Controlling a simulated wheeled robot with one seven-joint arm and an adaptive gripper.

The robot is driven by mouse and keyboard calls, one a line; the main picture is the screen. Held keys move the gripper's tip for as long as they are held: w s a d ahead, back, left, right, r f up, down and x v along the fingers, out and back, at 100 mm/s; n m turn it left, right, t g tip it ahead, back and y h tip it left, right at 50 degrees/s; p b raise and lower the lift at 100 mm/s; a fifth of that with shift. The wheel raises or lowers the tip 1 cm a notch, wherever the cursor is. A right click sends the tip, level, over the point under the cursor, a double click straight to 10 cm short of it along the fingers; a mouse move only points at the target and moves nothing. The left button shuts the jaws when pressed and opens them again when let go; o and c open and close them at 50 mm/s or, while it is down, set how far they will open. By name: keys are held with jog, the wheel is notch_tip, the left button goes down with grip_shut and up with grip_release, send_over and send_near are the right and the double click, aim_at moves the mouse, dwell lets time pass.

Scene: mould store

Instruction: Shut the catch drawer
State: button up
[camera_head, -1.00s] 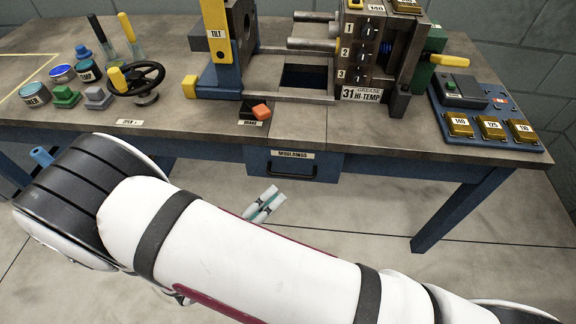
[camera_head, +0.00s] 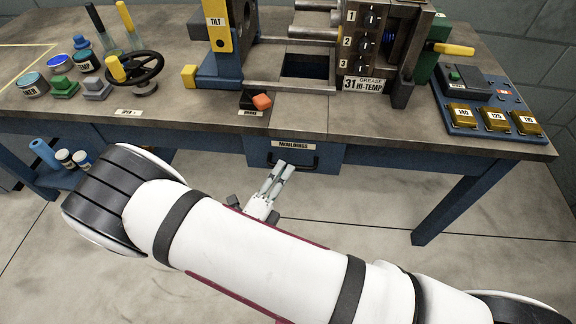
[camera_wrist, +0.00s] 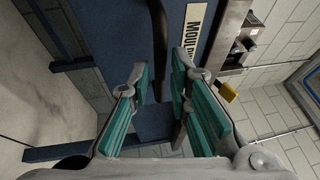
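The catch drawer (camera_head: 332,158) is the blue one labelled MOULDINGS under the front edge of the bench. Its front also shows in the wrist view (camera_wrist: 112,40). How far it stands out is hard to tell. Its dark bar handle (camera_head: 308,169) runs across the front and shows between my fingers' lines in the wrist view (camera_wrist: 158,30). My gripper (camera_head: 283,168) is at the left part of the handle, in front of the drawer. In the wrist view my gripper (camera_wrist: 160,72) has its two green-padded fingers apart with nothing clamped. Whether a fingertip touches the handle is unclear.
The bench top (camera_head: 190,125) overhangs the drawer. An orange-topped brake switch (camera_head: 262,102) and a handwheel (camera_head: 135,68) stand on it. A blue bench leg (camera_head: 450,200) is to the right. A lower shelf (camera_head: 60,178) holds jars at the left. Floor in front is clear.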

aim_at(289, 157)
jog(key=shift+x, duration=1.5)
grip_shut()
jog(key=shift+w, duration=1.35)
grip_release()
jog(key=shift+w, duration=0.1)
